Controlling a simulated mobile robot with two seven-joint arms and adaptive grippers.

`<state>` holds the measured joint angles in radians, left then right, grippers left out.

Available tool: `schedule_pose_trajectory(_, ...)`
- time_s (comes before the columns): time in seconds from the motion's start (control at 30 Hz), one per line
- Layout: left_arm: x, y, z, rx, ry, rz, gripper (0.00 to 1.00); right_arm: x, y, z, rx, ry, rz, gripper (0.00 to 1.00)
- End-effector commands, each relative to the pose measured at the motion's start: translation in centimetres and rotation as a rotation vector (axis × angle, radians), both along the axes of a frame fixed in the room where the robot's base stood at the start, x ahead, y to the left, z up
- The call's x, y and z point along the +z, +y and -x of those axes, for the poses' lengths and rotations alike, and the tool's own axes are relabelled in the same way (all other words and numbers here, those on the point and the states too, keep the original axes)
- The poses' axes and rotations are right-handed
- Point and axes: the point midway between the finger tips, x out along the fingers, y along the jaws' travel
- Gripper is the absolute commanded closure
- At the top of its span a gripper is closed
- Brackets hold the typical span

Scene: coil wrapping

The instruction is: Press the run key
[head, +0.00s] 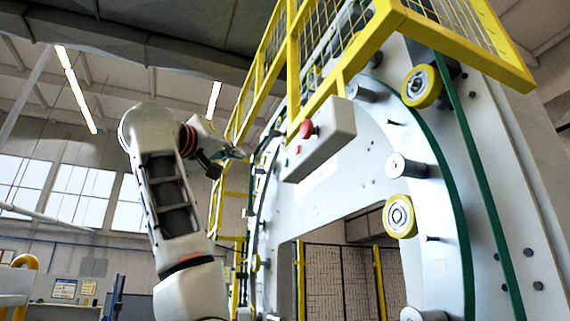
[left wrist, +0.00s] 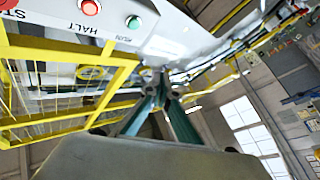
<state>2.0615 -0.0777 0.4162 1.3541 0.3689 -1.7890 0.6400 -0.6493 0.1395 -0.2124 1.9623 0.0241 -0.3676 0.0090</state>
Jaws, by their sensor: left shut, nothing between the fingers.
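The run key is the small green button (head: 285,163) on the pale control box (head: 328,143), at the box's lower left end in the head view. It also shows as a green button (left wrist: 133,22) at the top of the left wrist view, beside a red button (left wrist: 91,7). The small lettering nearest it is hard to read. My left gripper (head: 243,152) is shut and empty, to the left of the box and apart from the green button. Its teal fingers (left wrist: 165,75) meet below and right of the button in the wrist view. My right gripper is out of view.
A large red stop button (head: 306,129) stands out from the same box. Yellow guard rails (head: 292,75) run behind and above the box. The big white ring machine (head: 440,200) with yellow rollers (head: 400,216) fills the right. Open space lies left of the box.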

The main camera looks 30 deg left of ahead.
Motion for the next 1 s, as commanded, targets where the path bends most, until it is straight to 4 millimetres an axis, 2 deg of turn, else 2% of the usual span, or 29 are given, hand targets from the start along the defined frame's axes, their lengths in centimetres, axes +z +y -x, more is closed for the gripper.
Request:
schedule_pose_trajectory(0.17,0.1,-0.5,-0.6,0.0,0.001,0.0,1.0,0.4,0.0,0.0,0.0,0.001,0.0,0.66)
schedule_pose_trajectory(0.43,0.2,-2.6,-3.2,0.0,0.003,-0.002,1.0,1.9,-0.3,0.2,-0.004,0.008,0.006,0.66)
schedule_pose_trajectory(0.57,0.2,-3.7,-4.5,0.0,0.003,-0.002,1.0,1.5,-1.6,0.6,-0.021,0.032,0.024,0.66)
schedule_pose_trajectory(0.7,0.0,-4.7,-5.6,0.0,0.002,-0.001,1.0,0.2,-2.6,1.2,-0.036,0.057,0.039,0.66)
schedule_pose_trajectory(1.0,0.0,-5.7,-6.7,0.0,0.0,0.0,1.0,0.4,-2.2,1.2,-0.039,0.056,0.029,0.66)
